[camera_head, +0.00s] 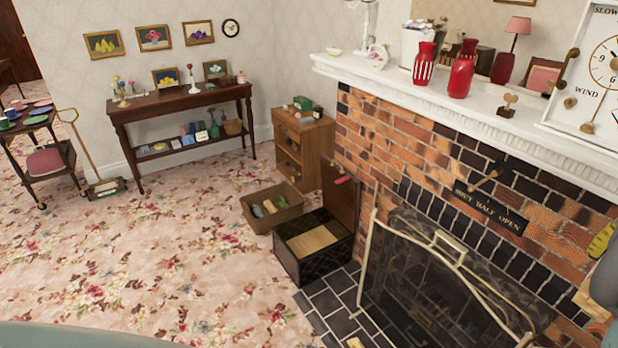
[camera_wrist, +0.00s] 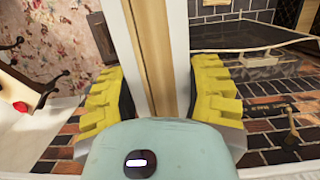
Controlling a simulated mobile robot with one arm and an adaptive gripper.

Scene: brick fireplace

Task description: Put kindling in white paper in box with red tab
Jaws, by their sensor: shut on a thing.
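My gripper (camera_wrist: 165,88) is shut on the kindling in white paper (camera_wrist: 152,45), which shows in the wrist view as a long brown wooden strip with white along both sides. Its far end runs out of the top of that view. In the head view only a yellow finger of my gripper (camera_head: 603,240) shows at the right edge, and the kindling is out of sight there. The dark box (camera_head: 326,267) stands on the floor left of the hearth, well away from my gripper. Its lid is raised, with a red tab (camera_head: 342,180) at the top. Pale tan pieces lie inside.
A metal fire screen (camera_head: 440,262) stands before the brick fireplace. A white mantel (camera_head: 450,108) carries two red vases (camera_head: 424,63) above. A brown bin (camera_head: 270,207) and a wooden cabinet (camera_head: 305,150) stand behind the box. The floral carpet (camera_head: 140,255) to the left is clear.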

